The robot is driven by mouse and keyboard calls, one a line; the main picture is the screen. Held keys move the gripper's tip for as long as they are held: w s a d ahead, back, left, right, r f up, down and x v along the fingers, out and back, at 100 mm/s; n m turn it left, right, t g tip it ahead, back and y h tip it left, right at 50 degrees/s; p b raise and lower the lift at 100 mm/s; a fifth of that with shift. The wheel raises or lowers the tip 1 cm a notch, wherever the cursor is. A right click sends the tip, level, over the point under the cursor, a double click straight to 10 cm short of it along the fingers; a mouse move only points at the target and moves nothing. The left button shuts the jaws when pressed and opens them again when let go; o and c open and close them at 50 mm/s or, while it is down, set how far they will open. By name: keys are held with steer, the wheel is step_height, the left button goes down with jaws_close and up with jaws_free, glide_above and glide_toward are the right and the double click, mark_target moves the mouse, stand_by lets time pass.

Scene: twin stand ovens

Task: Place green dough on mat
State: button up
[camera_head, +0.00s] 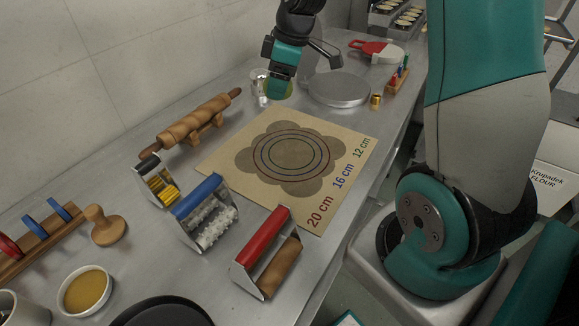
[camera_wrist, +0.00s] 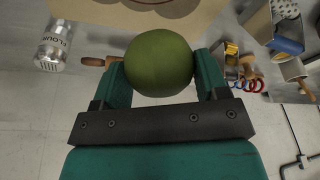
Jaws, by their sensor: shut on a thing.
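The green dough (camera_wrist: 159,63) is a round ball held between the two fingers of my gripper (camera_wrist: 158,85) in the wrist view. In the head view my gripper (camera_head: 278,88) is above the counter behind the mat's far edge, and a little of the green dough shows by its fingers. The mat (camera_head: 226,157) is tan, with a brown flower shape, ring marks and the labels 20 cm, 16 cm and 12 cm. It lies flat and bare in the middle of the counter. A strip of the mat (camera_wrist: 120,14) shows at the top of the wrist view.
A rolling pin (camera_head: 190,120) rests on a stand left of the mat. Blue-handled (camera_head: 200,195) and red-handled (camera_head: 263,240) rollers stand nearer. A flour shaker (camera_head: 259,84) and a round metal plate (camera_head: 338,89) are near my gripper. A bowl (camera_head: 85,291) is at lower left.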

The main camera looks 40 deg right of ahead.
mark_target(288, 153)
steer(key=d+r+n, duration=0.1)
steer(key=s+d+r+n+b, duration=0.1)
steer(key=shift+s+r+n+g, duration=0.15)
steer(key=shift+s+n+g, duration=0.1)
steer(key=shift+n+g, duration=0.05)
steer(key=shift+s+r+n, duration=0.1)
steer(key=shift+s+n, duration=0.15)
steer(key=shift+n, duration=0.05)
steer(key=shift+y, duration=0.3)
step_height(288, 153, down, 19)
steer(key=shift+f+p, duration=0.15)
steer(key=shift+p, duration=0.6)
steer(key=shift+f, duration=0.2)
steer(key=o, duration=0.7)
steer(key=shift+r, duration=0.1)
steer(key=shift+r, duration=0.1)
